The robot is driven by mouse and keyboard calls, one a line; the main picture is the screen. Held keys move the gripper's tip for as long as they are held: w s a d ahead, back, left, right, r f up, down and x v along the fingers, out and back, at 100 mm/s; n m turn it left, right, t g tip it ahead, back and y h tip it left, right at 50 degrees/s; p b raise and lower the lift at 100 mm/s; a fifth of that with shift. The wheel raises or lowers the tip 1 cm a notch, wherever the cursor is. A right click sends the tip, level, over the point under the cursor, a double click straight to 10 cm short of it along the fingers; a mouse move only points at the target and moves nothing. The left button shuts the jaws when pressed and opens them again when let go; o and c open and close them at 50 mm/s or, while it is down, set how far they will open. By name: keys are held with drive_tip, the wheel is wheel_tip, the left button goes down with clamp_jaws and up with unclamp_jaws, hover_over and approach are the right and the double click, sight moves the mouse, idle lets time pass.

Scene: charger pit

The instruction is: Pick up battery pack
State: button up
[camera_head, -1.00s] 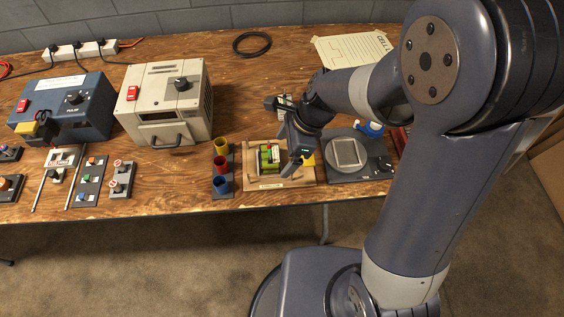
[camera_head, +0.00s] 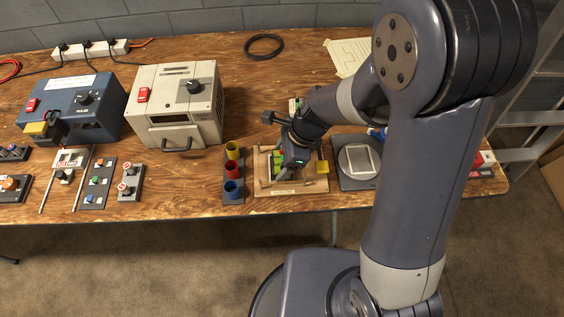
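The battery pack is a green block with black parts (camera_head: 278,157), lying in the wooden tray (camera_head: 292,190) near the front edge of the table. My gripper (camera_head: 284,172) is low over the tray and overlaps the right part of the pack in this view. The gripper body hides much of the pack. I cannot tell whether the fingers are around the pack or touching it, nor how wide apart they are. A yellow block (camera_head: 322,167) sits at the right side of the tray.
Yellow, red and blue cups (camera_head: 232,169) stand close left of the tray. A grey scale-like device (camera_head: 359,160) is close on the right. A beige box (camera_head: 175,107) and a blue box (camera_head: 72,108) stand further left.

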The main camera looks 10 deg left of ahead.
drive_tip(key=c, duration=1)
